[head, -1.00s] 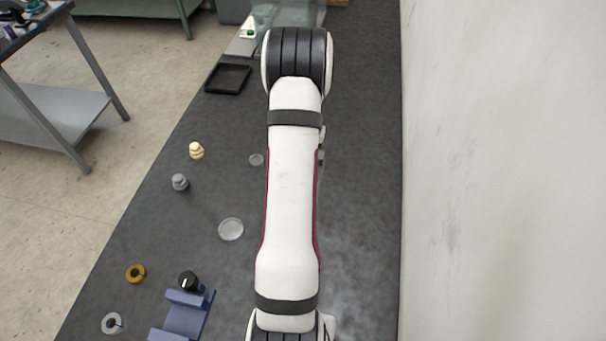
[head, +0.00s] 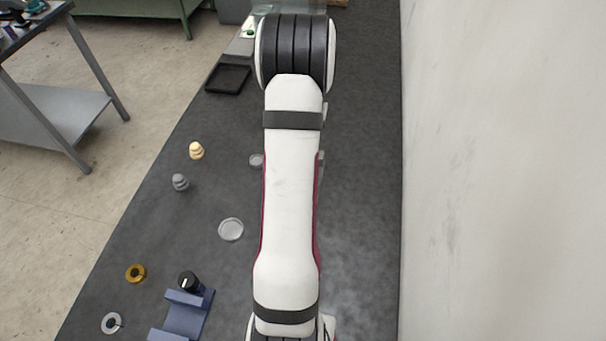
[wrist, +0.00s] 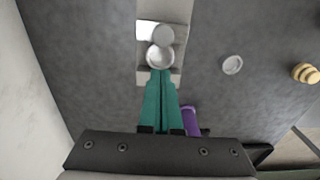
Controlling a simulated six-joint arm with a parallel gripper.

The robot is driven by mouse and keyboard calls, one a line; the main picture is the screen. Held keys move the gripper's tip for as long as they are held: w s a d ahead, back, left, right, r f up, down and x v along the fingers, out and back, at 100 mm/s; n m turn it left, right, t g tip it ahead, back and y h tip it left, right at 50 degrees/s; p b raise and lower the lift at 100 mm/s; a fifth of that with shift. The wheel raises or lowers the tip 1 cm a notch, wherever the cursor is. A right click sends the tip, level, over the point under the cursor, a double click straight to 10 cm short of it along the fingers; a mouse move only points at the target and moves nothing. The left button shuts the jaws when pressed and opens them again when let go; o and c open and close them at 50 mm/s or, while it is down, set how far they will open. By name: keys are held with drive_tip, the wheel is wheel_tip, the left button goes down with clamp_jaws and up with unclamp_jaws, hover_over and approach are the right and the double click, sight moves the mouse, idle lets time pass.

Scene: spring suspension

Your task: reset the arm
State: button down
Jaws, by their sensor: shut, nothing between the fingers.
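My gripper (wrist: 160,76) shows in the wrist view with its teal fingers together, shut and empty. Its tips point at a pale block (wrist: 145,78) with round silver pieces (wrist: 160,57) on it. I cannot tell whether the tips touch it. A purple cylinder (wrist: 190,121) is just right of the fingers, partly hidden by the gripper body. In the head view my white arm stretches up the middle of the dark table and hides the gripper, the block and the purple cylinder.
On the table (head: 365,200) left of my arm are a yellow stacked piece (head: 196,151), a grey one (head: 180,182), a clear dish (head: 231,229), an orange ring (head: 135,273), a white ring (head: 111,323), a blue holder (head: 185,317) and a black tray (head: 228,79). A wall (head: 500,170) stands right.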

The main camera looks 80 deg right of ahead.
drive_tip(key=shift+r, duration=0.4)
